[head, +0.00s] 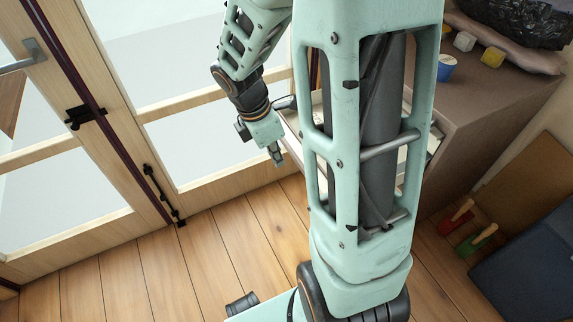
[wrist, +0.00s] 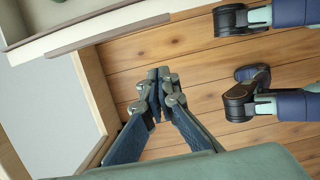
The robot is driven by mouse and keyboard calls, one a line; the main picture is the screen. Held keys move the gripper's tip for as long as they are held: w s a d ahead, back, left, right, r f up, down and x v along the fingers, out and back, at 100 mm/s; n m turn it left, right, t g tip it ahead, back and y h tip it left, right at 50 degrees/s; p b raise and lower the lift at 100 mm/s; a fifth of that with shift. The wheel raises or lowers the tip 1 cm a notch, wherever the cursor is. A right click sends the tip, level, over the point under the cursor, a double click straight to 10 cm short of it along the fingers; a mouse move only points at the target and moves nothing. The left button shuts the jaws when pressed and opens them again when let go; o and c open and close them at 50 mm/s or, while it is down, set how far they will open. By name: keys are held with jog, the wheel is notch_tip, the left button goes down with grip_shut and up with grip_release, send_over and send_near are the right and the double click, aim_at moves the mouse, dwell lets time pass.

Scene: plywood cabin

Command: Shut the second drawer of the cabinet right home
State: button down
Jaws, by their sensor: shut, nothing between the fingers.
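The cabinet (head: 485,105) is brown and stands at the right in the head view, partly hidden behind my arm. A pulled-out drawer (head: 289,128) with a pale interior shows on both sides of my arm and through its openings. I cannot tell its place in the stack. In the wrist view the drawer (wrist: 150,13) is at the top left, with a grey-brown handle strip along its front. My gripper (head: 278,160) is shut and empty, just off the drawer's left end in the head view. Its closed fingertips (wrist: 157,75) are over the floor, apart from the drawer front.
A blue cup (head: 446,68), a yellow block (head: 492,58) and a white block (head: 464,41) stand on the cabinet top. Glazed wooden doors (head: 160,120) rise at the left. Red and green brushes (head: 468,230) lie at the lower right.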

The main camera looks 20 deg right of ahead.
jog(key=d+f+b, duration=0.5)
jog(key=d+f, duration=0.1)
jog(key=f, duration=0.3)
jog(key=shift+d+f, duration=0.25)
jog(key=shift+w, duration=0.1)
